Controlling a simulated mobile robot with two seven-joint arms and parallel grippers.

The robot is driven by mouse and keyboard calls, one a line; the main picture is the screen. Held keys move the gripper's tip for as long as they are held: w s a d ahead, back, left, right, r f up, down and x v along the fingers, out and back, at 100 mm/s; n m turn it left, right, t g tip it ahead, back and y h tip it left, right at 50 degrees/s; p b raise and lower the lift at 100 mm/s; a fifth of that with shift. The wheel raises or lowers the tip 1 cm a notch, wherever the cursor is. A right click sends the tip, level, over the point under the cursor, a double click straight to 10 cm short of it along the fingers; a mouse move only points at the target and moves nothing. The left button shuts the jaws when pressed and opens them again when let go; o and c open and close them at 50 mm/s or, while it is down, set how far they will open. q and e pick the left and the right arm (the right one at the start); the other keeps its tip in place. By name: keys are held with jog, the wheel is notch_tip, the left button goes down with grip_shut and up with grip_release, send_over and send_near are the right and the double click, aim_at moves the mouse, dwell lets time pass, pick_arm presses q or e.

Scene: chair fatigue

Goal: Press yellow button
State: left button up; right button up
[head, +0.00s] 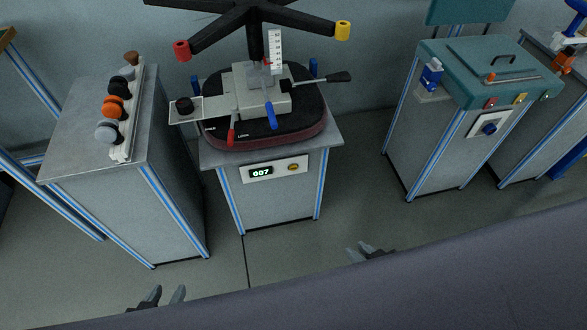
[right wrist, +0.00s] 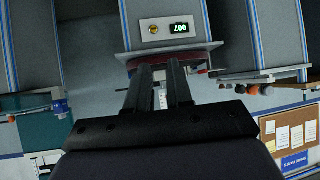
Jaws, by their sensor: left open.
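The yellow button (head: 293,167) is a small round button on a pale panel (head: 277,171) on the front of the middle cabinet. It sits right of a display reading 007 (head: 261,173). The button also shows upside down in the right wrist view (right wrist: 153,29), beyond the fingertips. My left gripper (head: 166,296) is open and empty, low in front of the left cabinet. My right gripper (head: 366,250) is low and right of the middle cabinet, apart from the button. Its fingers (right wrist: 159,72) show a gap with nothing held between them.
An upturned chair base and seat (head: 310,125) rest on the middle cabinet. The left cabinet (head: 80,115) carries a row of knobs. A teal machine (head: 475,70) with small buttons stands at right. Grey floor (head: 360,200) is free between the middle and right cabinets.

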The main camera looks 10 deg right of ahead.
grip_shut()
dwell(1.4)
pick_arm(q)
jog(key=shift+f, duration=0.1)
